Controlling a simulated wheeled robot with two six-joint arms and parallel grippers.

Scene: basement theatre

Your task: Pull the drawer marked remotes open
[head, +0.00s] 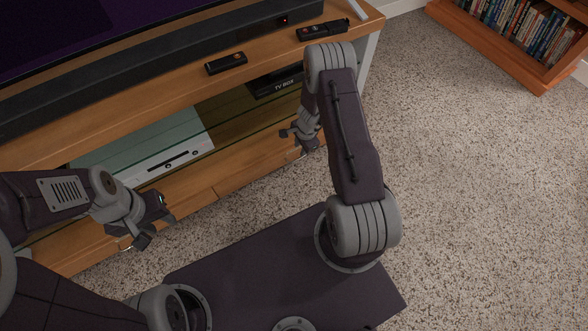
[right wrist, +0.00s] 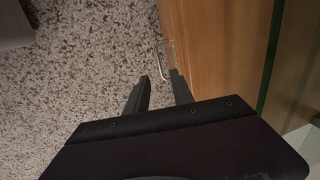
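The wooden media stand has a low row of drawer fronts; the right-hand drawer front (head: 250,178) looks closed, and a seam parts it from the left-hand drawer front (head: 185,212). No "remotes" marking is readable. My right gripper (head: 293,141) is at the right-hand drawer. In the right wrist view its two dark fingers (right wrist: 160,80) are apart, with a thin metal handle (right wrist: 164,58) at their tips against the wood front (right wrist: 215,50). I cannot tell whether they touch it. My left gripper (head: 153,230) is open and empty, near the left-hand drawer; a handle glints below it.
Two dark remotes (head: 226,63) (head: 323,30) and a soundbar (head: 160,55) lie on the stand top. A TV box (head: 275,83) and a white console (head: 170,158) sit on the glass shelves. A bookcase (head: 500,45) stands back right. Carpet (head: 480,200) is clear at right.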

